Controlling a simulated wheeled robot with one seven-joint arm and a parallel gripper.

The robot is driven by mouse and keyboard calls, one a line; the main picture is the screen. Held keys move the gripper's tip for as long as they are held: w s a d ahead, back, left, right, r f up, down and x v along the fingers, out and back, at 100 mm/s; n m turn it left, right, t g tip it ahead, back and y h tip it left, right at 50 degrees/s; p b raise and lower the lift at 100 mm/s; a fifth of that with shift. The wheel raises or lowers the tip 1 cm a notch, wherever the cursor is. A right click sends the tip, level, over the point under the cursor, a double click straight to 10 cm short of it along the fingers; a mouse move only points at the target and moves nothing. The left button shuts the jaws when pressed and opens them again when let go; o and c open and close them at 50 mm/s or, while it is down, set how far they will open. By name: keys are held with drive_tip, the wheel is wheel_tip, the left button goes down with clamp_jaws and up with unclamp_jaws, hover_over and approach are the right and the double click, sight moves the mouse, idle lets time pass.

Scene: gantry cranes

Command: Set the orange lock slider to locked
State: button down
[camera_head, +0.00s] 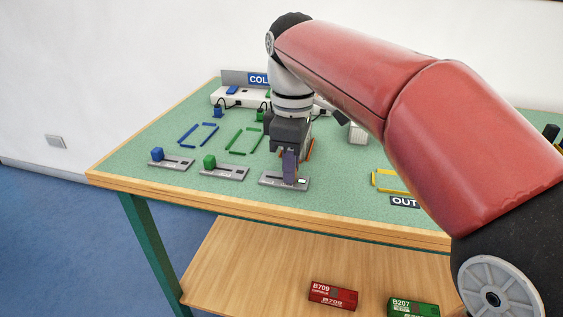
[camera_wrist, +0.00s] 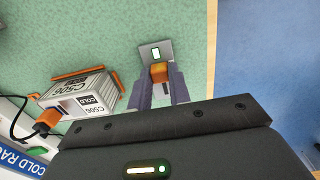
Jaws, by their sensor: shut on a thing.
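The grey slider plate (camera_head: 268,181) lies near the table's front edge, to the right of two like sliders. A small green-lit panel (camera_wrist: 156,51) shows on its right end. The orange slider knob (camera_wrist: 158,72) sits close beside that panel. My gripper (camera_wrist: 160,85) points down over the plate with its fingers on either side of the knob, shut on it. In the head view my gripper (camera_head: 290,172) hides most of the knob. I cannot read any lock marking.
The blue slider (camera_head: 157,154) and green slider (camera_head: 209,162) have knobs toward their left ends. A pack marked C506 (camera_wrist: 85,95) sits in orange corner rails, an orange plug (camera_wrist: 47,121) at it. Blue and green outlines lie behind the sliders. A yellow outline (camera_head: 390,189) lies right.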

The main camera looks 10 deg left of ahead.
drive_tip(key=shift+d, duration=0.15)
drive_tip(key=c, duration=1.3)
unclamp_jaws()
wheel_tip(320, 180, up, 8)
drive_tip(key=shift+f+p, duration=0.1)
drive_tip(key=shift+p, duration=0.95)
